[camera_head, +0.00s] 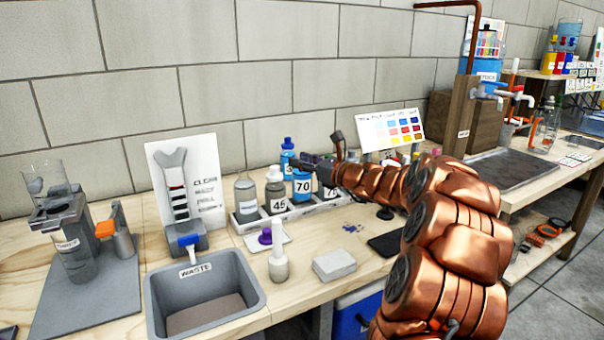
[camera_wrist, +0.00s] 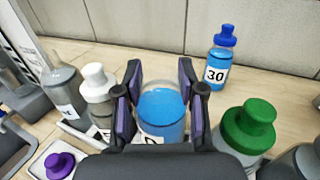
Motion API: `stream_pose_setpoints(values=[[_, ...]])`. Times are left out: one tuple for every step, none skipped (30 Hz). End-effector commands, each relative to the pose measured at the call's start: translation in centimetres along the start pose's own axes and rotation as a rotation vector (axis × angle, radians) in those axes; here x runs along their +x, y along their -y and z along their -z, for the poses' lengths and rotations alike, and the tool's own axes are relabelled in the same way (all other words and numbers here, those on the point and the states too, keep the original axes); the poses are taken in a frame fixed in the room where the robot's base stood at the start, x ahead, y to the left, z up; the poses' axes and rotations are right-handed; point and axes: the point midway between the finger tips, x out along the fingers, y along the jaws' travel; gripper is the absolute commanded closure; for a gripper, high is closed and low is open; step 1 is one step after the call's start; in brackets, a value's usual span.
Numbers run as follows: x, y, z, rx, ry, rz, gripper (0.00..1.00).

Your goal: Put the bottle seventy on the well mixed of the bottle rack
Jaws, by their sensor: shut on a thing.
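The bottle seventy (camera_head: 303,186) has blue liquid and a white "70" label, and stands upright at the bottle rack. The bottle rack (camera_head: 262,226) is a long pale tray by the wall; I cannot read a "well mixed" mark on it. My gripper (camera_head: 316,166) is shut on the upper part of the bottle seventy. In the wrist view my gripper's fingers (camera_wrist: 160,92) flank the bottle (camera_wrist: 163,118), with blue liquid showing between them. Its label is mostly hidden, and I cannot tell whether its base touches the rack.
Bottle 45 (camera_head: 276,190) and a clear bottle (camera_head: 246,196) stand left of it. A green-capped bottle (camera_wrist: 247,127) is close on the right. Bottle 30 (camera_wrist: 218,62) stands behind, near the wall. The grey waste bin (camera_head: 255,275) and a white box (camera_head: 334,264) are in front.

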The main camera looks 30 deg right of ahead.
Motion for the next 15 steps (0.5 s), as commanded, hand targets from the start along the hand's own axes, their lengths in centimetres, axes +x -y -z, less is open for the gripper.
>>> stream_pose_setpoints(values=[[-0.1,0.1,1.2,0.002,-0.003,0.001,1.00],[-0.1,0.0,1.6,0.002,-0.003,0.001,1.00],[-0.1,0.0,2.1,0.002,-0.003,0.001,1.00],[-0.1,0.0,2.5,0.001,-0.004,0.001,1.00],[-0.1,0.1,2.8,0.001,-0.004,0.001,1.00],[-0.1,0.1,3.1,0.003,-0.003,0.003,1.00],[-0.1,0.1,3.2,0.002,-0.003,0.002,1.00],[-0.1,0.1,3.3,0.002,-0.003,0.002,1.00],[-0.1,0.0,3.4,0.001,-0.003,0.002,1.00],[-0.1,0.0,3.4,0.001,-0.003,0.002,1.00],[-0.1,0.0,3.4,0.001,-0.002,0.002,1.00],[-0.1,0.0,3.3,0.000,-0.002,0.002,1.00],[-0.1,0.0,3.3,0.000,-0.002,0.002,1.00],[-0.1,0.0,3.3,0.000,-0.002,0.002,1.00],[-0.1,0.0,3.3,0.000,-0.002,0.002,1.00]])
